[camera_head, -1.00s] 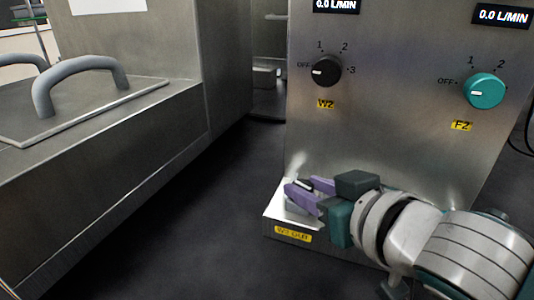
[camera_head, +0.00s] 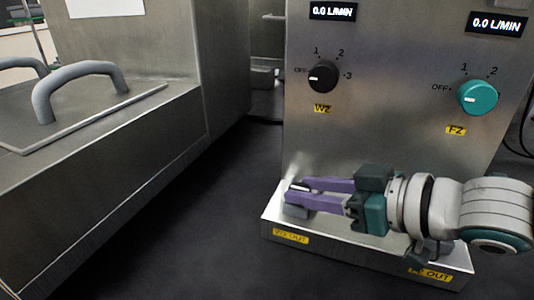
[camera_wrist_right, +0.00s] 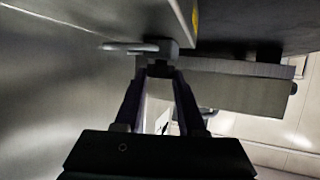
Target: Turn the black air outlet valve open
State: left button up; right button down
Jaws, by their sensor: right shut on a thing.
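My right gripper (camera_head: 295,190) reaches in from the right over the left end of the low metal outlet box (camera_head: 345,246). Its purple fingers are shut on the small outlet valve (camera_wrist_right: 160,70). The wrist view shows a dark part of the valve between the fingertips, with a grey body and a thin lever sticking out left beyond them. In the head view the fingers hide most of the valve, so its exact turn is unclear. A yellow label (camera_head: 291,237) ending in OUT is on the box front below it. My left gripper is not in view.
Above stands the metal panel with a black knob (camera_head: 324,76) and a teal knob (camera_head: 478,97), both pointing to OFF, and displays reading 0.0 L/MIN. A second OUT label (camera_head: 430,273) is at the box's right. A metal bench with a grey handle (camera_head: 80,80) stands left. Dark floor lies between.

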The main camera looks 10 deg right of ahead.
jog(key=shift+r, duration=0.1)
jog(key=c, duration=0.5)
grip_release()
jog(key=p+v, duration=0.2)
jog(key=v, duration=0.8)
